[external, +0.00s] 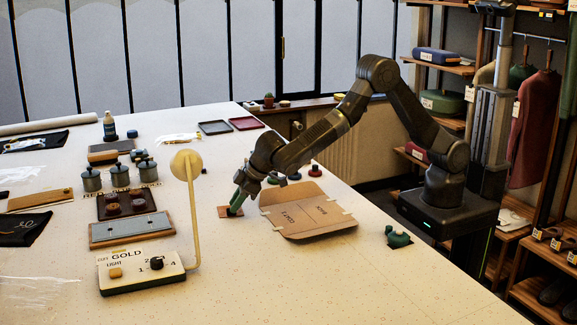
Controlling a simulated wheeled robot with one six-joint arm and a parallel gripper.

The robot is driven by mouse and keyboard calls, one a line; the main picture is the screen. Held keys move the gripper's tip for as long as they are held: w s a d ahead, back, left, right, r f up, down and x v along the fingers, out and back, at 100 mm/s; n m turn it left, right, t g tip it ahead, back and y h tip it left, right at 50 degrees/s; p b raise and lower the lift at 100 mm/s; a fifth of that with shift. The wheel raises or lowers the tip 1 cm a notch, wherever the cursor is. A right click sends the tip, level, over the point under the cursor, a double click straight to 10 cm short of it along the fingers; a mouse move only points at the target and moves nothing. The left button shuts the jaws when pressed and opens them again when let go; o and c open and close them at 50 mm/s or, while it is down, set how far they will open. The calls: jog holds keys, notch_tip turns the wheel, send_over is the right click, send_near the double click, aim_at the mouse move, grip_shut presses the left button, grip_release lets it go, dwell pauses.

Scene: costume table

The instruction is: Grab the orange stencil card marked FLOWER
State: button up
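A small orange-brown card (224,212) lies flat on the table just left of the large cardboard piece. It may be the FLOWER stencil, but no marking can be read at this size. My gripper (236,207) reaches down to this card from above right, and its green-looking tip covers part of it. The picture is too small to show whether the fingers are apart or closed, or whether they touch the card.
A flat cardboard piece (305,222) lies right of my gripper. A control box marked GOLD (130,272) with a tall pale post (194,220) stands front left. Grey canisters (120,175) and trays (214,127) are farther back. A green item (397,238) sits near the right edge. The front table area is clear.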

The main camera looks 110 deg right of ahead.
jog(key=shift+x, duration=1.15)
jog(key=shift+c, duration=0.4)
grip_shut()
